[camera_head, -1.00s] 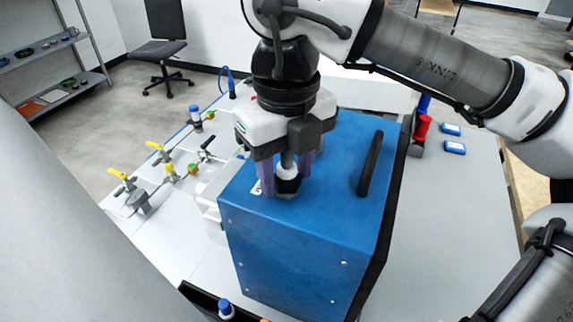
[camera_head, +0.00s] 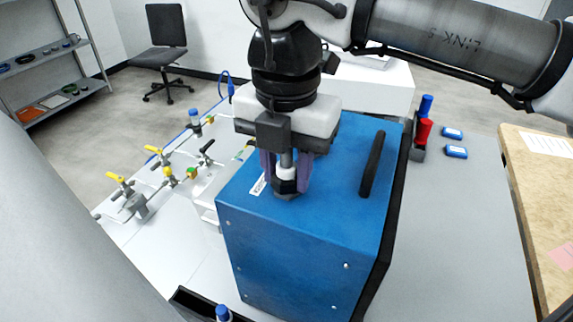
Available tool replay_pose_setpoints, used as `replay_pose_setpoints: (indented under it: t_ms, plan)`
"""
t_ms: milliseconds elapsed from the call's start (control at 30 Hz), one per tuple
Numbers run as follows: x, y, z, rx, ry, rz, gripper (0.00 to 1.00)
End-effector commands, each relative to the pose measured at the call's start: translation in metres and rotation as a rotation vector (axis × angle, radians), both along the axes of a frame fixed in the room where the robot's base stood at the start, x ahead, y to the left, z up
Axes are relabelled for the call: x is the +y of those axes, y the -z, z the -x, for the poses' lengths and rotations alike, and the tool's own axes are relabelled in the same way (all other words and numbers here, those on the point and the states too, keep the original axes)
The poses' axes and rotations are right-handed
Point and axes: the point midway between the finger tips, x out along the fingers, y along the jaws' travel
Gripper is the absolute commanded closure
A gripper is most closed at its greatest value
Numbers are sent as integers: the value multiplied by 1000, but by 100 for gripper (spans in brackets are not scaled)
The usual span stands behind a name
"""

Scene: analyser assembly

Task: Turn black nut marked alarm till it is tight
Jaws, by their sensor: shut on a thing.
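A blue analyser box (camera_head: 290,250) stands on the grey bench. A black nut (camera_head: 284,187) sits at the foot of a white-topped fitting on the box's top face, near the left edge. My gripper (camera_head: 285,178) points straight down over it, with its purple fingers on either side, shut on the nut. The fingers hide part of the nut, so how tightly it is seated cannot be told. A white label (camera_head: 258,186) lies beside it on the box top, partly covered; its lettering is too small to read.
A black handle (camera_head: 372,163) rises from the box top to the right of my gripper. Yellow-handled valves (camera_head: 118,178) and piping stand on the left of the bench. Red and blue cylinders (camera_head: 423,131) stand behind right.

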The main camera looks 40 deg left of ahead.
Motion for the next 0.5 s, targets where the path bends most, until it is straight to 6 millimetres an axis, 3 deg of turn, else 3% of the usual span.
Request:
replay_pose_setpoints:
  t_ms: [500]
  plan:
    - [0,-2,0,3,701,-3,95]
